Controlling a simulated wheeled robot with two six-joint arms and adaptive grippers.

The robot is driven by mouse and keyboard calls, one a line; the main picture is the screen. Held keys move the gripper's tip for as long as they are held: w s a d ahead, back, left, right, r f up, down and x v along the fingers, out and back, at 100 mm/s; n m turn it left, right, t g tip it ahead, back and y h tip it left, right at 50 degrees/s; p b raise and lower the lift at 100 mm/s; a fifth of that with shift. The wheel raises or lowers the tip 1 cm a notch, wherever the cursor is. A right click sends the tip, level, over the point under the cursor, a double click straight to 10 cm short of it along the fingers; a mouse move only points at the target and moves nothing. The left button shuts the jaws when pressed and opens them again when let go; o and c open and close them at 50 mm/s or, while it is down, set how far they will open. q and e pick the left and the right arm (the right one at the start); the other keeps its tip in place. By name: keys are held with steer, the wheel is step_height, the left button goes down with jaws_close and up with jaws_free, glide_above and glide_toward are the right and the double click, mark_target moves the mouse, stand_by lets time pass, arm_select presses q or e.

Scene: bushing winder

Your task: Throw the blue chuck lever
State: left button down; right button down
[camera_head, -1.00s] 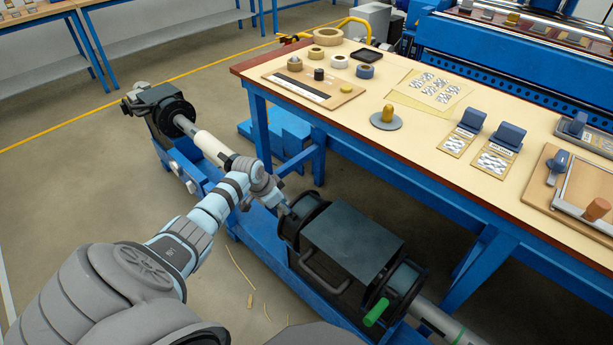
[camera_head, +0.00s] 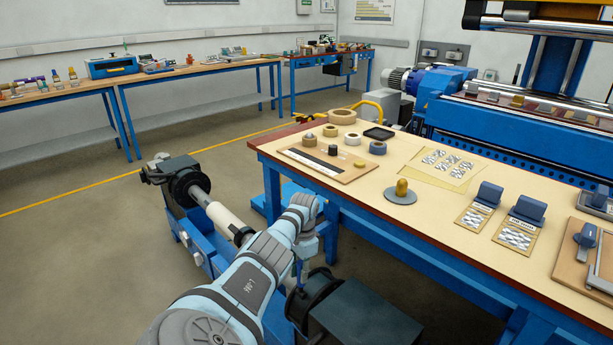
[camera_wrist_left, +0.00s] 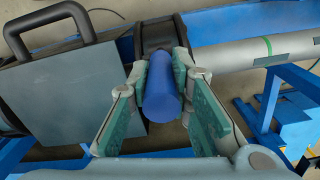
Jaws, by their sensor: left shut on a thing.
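The blue chuck lever (camera_wrist_left: 162,92) shows in the left wrist view as a rounded blue handle, end towards the camera. My left gripper (camera_wrist_left: 163,75) has its green-padded fingers on both sides of it and is shut on it. In the head view my left gripper (camera_head: 299,277) points down at the near chuck of the winder, beside its dark housing (camera_head: 362,322); my own arm hides most of the lever there. The winder's pale tube (camera_head: 228,220) runs from the chuck side to the black far head (camera_head: 180,180). My right gripper is in neither view.
The wooden-topped workbench (camera_head: 440,230) stands close on the right, with tape rolls, a grey disc (camera_head: 400,197) and blue-handled blocks on it. In the wrist view, a grey box with a black handle (camera_wrist_left: 60,25) lies left of the gripper. Open floor is left of the winder.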

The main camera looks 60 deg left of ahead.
arm_select(q)
steer(key=shift+s, duration=0.15)
steer(key=c, duration=1.4)
jaws_free()
steer(key=shift+r, duration=0.1)
steer(key=shift+c, duration=0.2)
steer(key=shift+a, duration=0.1)
steer(key=r, duration=0.8)
steer(key=d+r, duration=0.1)
steer(key=r, duration=0.3)
steer(key=shift+w+r, duration=0.2)
steer(key=shift+w, duration=0.15)
steer(key=shift+w+a+f, duration=0.2)
steer(key=shift+a+f, duration=0.25)
steer(key=shift+a, duration=0.05)
steer(key=shift+s+d+r, duration=0.15)
steer(key=shift+d+r, duration=0.05)
steer(key=shift+d, duration=0.1)
